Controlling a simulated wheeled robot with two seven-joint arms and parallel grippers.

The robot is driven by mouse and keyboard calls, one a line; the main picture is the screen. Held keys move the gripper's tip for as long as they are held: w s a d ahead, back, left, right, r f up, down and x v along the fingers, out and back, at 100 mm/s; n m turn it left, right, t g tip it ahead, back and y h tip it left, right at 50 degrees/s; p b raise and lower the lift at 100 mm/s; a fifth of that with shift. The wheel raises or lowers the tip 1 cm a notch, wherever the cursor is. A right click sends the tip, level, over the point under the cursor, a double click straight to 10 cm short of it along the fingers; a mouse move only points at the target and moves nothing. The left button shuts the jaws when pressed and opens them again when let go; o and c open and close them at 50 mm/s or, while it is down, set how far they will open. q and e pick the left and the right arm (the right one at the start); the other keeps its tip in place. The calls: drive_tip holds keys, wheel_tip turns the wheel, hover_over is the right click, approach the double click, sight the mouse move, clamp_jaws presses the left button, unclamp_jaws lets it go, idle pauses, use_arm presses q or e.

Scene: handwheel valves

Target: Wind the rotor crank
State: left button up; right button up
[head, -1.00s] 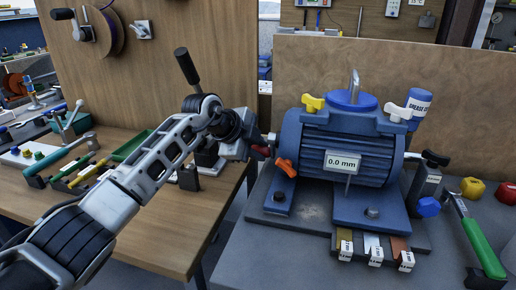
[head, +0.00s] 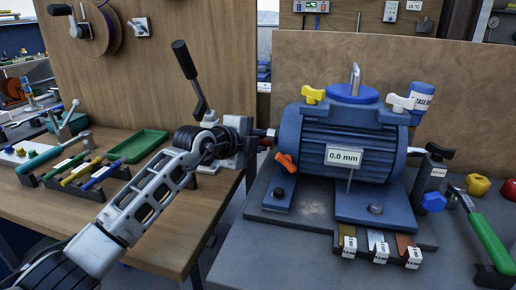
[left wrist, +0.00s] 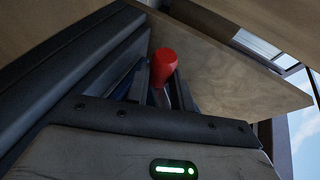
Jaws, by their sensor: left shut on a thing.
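The blue motor (head: 350,135) stands on the grey bench with a label reading 0.0 mm. The red grip of the rotor crank shows between my left fingers in the left wrist view (left wrist: 163,62). In the head view, my left gripper (head: 262,141) is at the motor's left end, shut on this grip. Only a small dark red bit of the grip shows there; the gripper and wrist hide most of the crank. My right gripper is not in view.
An orange lever (head: 286,161) sits low on the motor's left, close to my gripper. A black-handled lever (head: 186,62) rises behind my left wrist. A green tray (head: 137,146) and several tools lie on the wooden bench. A green-handled hammer (head: 488,240) lies at right.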

use_arm(q)
drive_tip(key=shift+w+r+m+t+h+b, duration=0.2)
drive_tip(key=shift+m+t+h+b, duration=0.15)
drive_tip(key=shift+t, duration=0.25)
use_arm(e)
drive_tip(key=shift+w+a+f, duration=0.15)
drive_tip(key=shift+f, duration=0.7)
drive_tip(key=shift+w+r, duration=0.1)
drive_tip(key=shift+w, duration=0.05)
use_arm(q)
drive_tip(key=o, duration=1)
drive_tip(key=p+v, duration=0.2)
drive_tip(key=v, duration=1.4)
drive_tip(key=shift+f, duration=0.1)
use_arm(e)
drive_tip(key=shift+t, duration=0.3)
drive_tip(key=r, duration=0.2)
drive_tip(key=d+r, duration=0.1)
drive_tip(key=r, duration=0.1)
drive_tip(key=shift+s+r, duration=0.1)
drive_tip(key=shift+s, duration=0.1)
